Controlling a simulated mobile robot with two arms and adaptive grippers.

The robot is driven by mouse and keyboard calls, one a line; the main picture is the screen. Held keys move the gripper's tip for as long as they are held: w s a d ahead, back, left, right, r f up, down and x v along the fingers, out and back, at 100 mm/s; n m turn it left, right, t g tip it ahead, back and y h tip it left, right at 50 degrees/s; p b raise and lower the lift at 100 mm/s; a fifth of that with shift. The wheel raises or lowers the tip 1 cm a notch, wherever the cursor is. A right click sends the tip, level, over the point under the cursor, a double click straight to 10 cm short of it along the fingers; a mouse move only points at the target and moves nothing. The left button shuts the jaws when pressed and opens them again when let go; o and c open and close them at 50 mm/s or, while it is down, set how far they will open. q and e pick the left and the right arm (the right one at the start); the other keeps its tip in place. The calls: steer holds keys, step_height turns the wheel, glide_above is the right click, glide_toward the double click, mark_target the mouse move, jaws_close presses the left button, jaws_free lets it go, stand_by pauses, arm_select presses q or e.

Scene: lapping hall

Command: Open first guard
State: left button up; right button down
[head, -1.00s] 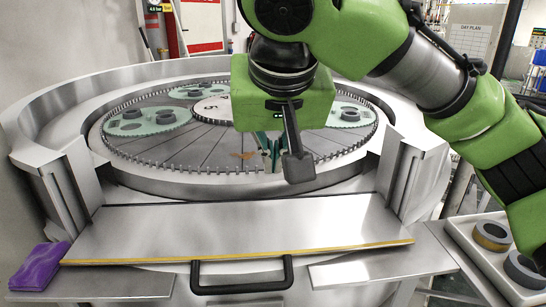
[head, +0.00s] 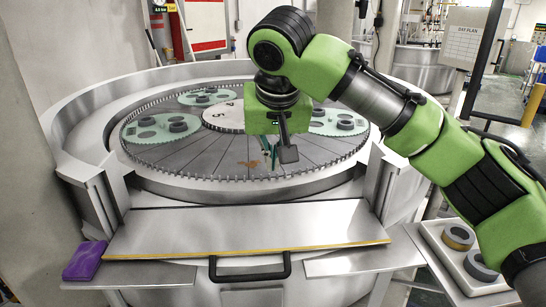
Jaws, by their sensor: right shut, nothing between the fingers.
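The guard (head: 240,225) is a flat steel panel with a yellow front edge, at the front of the round lapping machine. It lies tipped down and outward between two upright side posts, leaving the opening behind it clear. A black bar handle (head: 250,276) shows below its yellow edge. My right gripper (head: 270,165) is shut and empty. My left gripper is not in view.
The lapping plate (head: 200,156) carries green carriers (head: 160,128) with grey rings inside a toothed rim. A purple cloth or pad (head: 85,260) lies on the left ledge. A tray (head: 437,238) with rings stands at the right. Steel ledges (head: 365,260) flank the handle.

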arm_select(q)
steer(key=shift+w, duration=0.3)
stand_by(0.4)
